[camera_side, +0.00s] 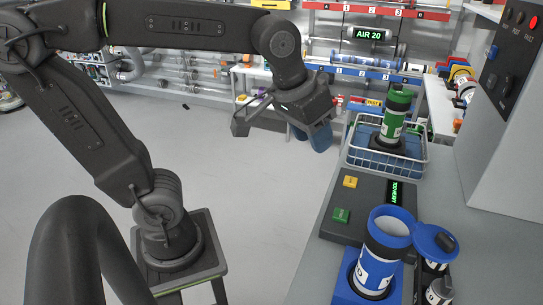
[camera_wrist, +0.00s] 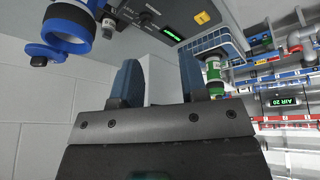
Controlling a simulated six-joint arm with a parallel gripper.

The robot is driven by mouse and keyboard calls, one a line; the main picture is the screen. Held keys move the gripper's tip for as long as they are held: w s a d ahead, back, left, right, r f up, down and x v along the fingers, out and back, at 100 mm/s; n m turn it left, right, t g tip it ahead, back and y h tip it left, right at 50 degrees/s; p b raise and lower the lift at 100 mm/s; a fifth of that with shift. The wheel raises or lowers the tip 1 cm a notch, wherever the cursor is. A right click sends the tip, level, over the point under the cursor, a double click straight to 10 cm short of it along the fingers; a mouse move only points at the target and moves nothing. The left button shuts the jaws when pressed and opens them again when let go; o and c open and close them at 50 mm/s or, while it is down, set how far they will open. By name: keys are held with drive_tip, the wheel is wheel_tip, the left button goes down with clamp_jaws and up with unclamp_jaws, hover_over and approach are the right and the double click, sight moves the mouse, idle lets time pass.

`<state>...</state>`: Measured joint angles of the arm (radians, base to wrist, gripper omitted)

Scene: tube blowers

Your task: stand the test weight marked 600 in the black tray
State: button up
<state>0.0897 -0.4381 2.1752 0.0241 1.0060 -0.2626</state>
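My gripper (camera_side: 318,140) hangs in the air left of the wire basket, above the floor beyond the bench's left edge. In the wrist view its two blue fingers (camera_wrist: 158,80) are apart with nothing between them. Two small dark-and-white cylinders, one upper (camera_side: 434,264) and one lower (camera_side: 439,290), stand at the bottom right of the bench beside the blue tube carrier. They may be test weights, but no 600 mark is readable. A black tray cannot be made out for certain; dark surfaces near these cylinders are largely hidden.
A blue-topped carrier (camera_side: 387,240) with its round lid (camera_side: 436,241) swung open stands in a blue holder. A dark console (camera_side: 360,192) with yellow and green buttons and a lit display lies behind it. A green carrier (camera_side: 394,118) stands in a wire basket (camera_side: 360,158). A grey cabinet (camera_side: 505,140) bounds the right.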

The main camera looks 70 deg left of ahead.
drive_tip(key=s+a+f+m+t, duration=0.1)
drive_tip(key=s+a+f, duration=0.1)
drive_tip(key=s+f, duration=0.2)
drive_tip(key=s, duration=0.2)
drive_tip(key=shift+s+f+m, duration=0.25)
drive_tip(key=shift+s+m, duration=0.15)
idle(0.9)
